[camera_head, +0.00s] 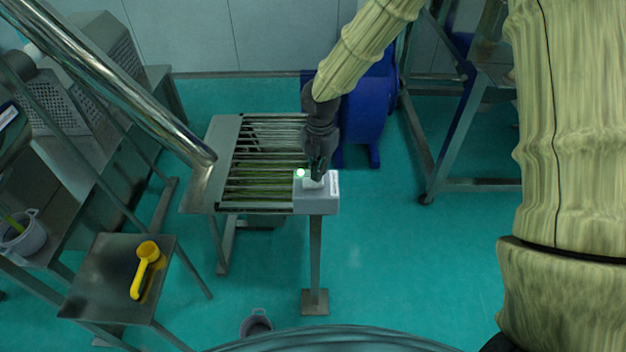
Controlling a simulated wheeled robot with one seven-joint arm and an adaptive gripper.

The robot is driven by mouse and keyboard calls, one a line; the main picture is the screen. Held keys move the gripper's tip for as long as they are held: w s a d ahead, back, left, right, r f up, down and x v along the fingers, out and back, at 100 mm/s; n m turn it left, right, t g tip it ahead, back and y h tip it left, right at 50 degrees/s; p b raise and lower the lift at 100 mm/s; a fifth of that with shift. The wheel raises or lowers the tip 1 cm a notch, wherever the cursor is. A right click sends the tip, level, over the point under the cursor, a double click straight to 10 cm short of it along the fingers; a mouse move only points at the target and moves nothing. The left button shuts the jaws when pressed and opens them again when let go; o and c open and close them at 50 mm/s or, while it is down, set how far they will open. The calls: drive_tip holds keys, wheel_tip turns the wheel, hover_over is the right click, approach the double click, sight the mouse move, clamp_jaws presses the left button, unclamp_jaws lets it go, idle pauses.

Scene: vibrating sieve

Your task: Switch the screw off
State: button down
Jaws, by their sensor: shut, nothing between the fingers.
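The grey switch box (317,202) stands on top of a thin metal post. A green lamp (300,173) glows at the left of its top face. A pale switch part (313,184) shows beside the lamp, partly hidden by my gripper. My gripper (316,178) points down at the top of the box, just right of the lamp, with its fingers shut and empty. I cannot tell whether the fingertips touch the switch. The shiny metal screw tube (120,90) slopes down from the upper left to the slatted table.
A slatted metal table (225,140) stands behind the box. A blue machine (368,110) is behind my gripper. A grey bucket (256,324) is on the floor. Floor right of the post is clear.

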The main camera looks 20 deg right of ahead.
drive_tip(key=shift+f+b, duration=0.4)
drive_tip(key=shift+f, duration=0.75)
idle(0.9)
drive_tip(key=shift+s, duration=0.1)
drive_tip(key=shift+r+p, duration=3.25)
drive_tip(key=shift+r, duration=0.3)
drive_tip(key=shift+f, duration=0.1)
